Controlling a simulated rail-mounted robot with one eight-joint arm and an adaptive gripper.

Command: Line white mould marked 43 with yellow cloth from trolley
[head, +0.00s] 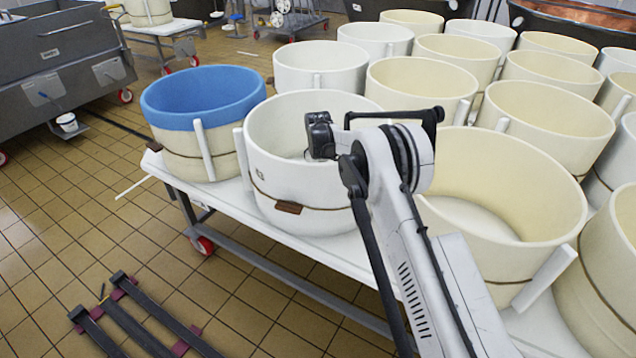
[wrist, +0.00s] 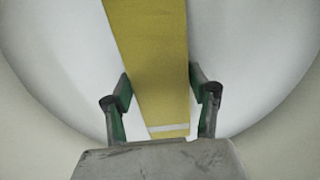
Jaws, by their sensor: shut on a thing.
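My gripper (wrist: 159,92) is shut on a yellow cloth (wrist: 150,40) in the wrist view, with one finger at each side edge of it. The cloth is a long flat strip with a pale band near its close end; its far end runs out of the frame. Behind it is the curved white inside of a mould (wrist: 60,55). In the head view my arm reaches over the rim of a white mould (head: 290,178) on the table's front row. A small mark on its side is too small to read. My gripper's fingers and the cloth are hidden there.
A mould lined with blue cloth (head: 205,92) stands just left of the white one. A cream mould (head: 490,215) stands to its right, and several more moulds crowd behind on the white table (head: 160,170). A grey steel trolley (head: 60,60) stands at the upper left.

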